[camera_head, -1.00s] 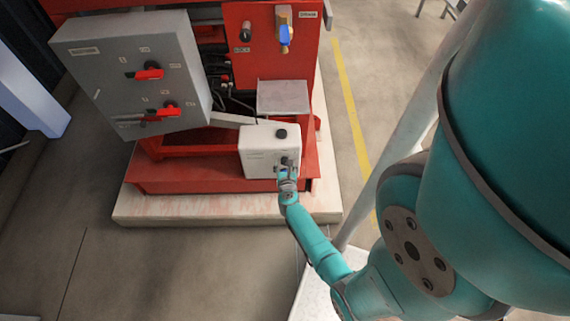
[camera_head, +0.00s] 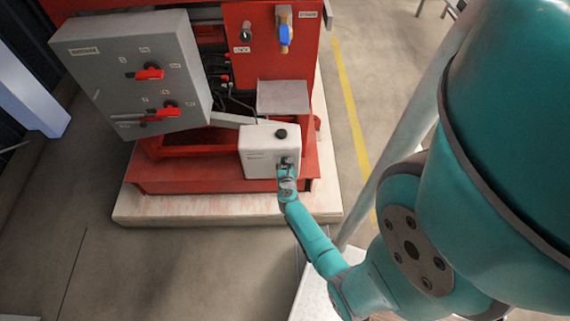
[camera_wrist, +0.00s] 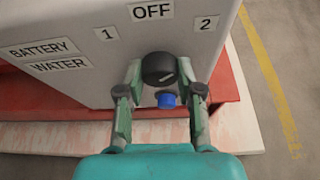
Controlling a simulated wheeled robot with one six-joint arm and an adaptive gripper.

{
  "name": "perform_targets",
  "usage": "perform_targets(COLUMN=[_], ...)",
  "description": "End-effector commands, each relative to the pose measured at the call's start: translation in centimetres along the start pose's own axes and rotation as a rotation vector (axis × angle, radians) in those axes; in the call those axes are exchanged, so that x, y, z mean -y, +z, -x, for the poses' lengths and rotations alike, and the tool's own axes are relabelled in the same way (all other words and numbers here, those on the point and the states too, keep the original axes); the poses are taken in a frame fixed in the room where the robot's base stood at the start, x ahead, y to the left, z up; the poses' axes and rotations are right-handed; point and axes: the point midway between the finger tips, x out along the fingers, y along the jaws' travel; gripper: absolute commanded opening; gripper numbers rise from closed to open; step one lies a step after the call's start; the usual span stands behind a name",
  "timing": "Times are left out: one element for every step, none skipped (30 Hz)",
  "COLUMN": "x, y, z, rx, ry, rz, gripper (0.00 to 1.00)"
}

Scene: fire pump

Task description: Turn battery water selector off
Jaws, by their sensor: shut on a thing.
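The battery water selector is a black round knob (camera_wrist: 158,69) with a pale mark on its face, on the front of a white box (camera_head: 259,150). Labels on the box read "1" at left, "OFF" (camera_wrist: 152,11) in the middle and "2" at right, with "BATTERY WATER" farther left. My gripper (camera_wrist: 159,72) has one finger on each side of the knob and is shut on it. It also shows in the head view (camera_head: 287,165) at the box front, where it covers most of the knob. I cannot tell for sure which label the mark points to.
A blue part (camera_wrist: 166,100) shows just below the knob, between my fingers. A grey cabinet (camera_head: 133,70) with red handles is at left. A red panel (camera_head: 265,50) with a blue-handled valve stands behind.

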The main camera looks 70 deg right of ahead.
Motion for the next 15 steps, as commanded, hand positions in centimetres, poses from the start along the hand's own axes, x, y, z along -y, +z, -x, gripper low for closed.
perform_targets(x=[-0.07,-0.08,-0.09,-0.11,-0.13,-0.12,-0.14,-0.17,-0.2,-0.23,-0.21,-0.22,-0.25,-0.29,-0.32], y=[0.01,0.02,0.02,0.02,0.02,0.03,0.03,0.02,0.02,0.01,0.0,-0.01,-0.01,-0.01,0.01], z=[0.0,0.0,-0.01,-0.01,-0.02,-0.02,-0.03,-0.03,-0.02,-0.02,-0.02,-0.03,-0.04,-0.05,-0.06], rx=[0.0,0.0,0.001,0.0,0.0,0.0,0.0,0.0,0.001,0.001,0.001,0.0,0.0,0.0,0.001], ry=[-0.003,-0.007,-0.013,-0.018,-0.023,-0.033,-0.04,-0.047,-0.058,-0.067,-0.077,-0.091,-0.101,-0.111,-0.124], rz=[0.011,0.02,0.033,0.046,0.059,0.08,0.097,0.117,0.145,0.167,0.19,0.222,0.247,0.272,0.305], gripper=[0.01,0.01,0.01,0.01,0.01,0.01,0.01,0.01,0.01,0.01,0.01,0.01,0.01,0.01,0.01])
